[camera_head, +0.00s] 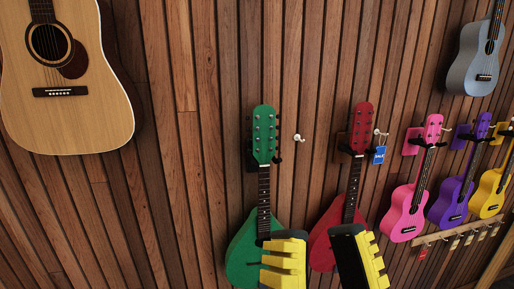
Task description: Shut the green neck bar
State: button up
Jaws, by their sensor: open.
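A green teardrop-shaped instrument (243,253) hangs upright on the slatted wood wall, with its green headstock (264,133) at the top. A dark wall hanger (277,159) shows at its neck just below the headstock. A small white-knobbed piece (299,138) stands out to the right of that headstock; I cannot tell whether it is the neck bar's end or whether the bar is open. My gripper (322,251) has two yellow-ridged fingers, wide apart and empty, at the bottom middle. Its left finger covers part of the green body. The gripper appears below the hanger.
A red instrument (327,244) hangs to the right, partly hidden by my right finger, with a blue tag (379,155) by its neck. Pink (405,213), purple (449,204) and yellow (489,193) ukuleles hang farther right. The wall left of the green instrument is bare below a guitar (100,110).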

jog(key=w+d+f+n+g+h+p, duration=0.2)
jog(key=w+f+g+h, duration=0.1)
jog(key=f+g, duration=0.25)
notch_tip(320, 180, up, 27)
jog(key=p, duration=2.7)
jog(key=shift+t, duration=0.35)
jog(key=shift+w+f, duration=0.1)
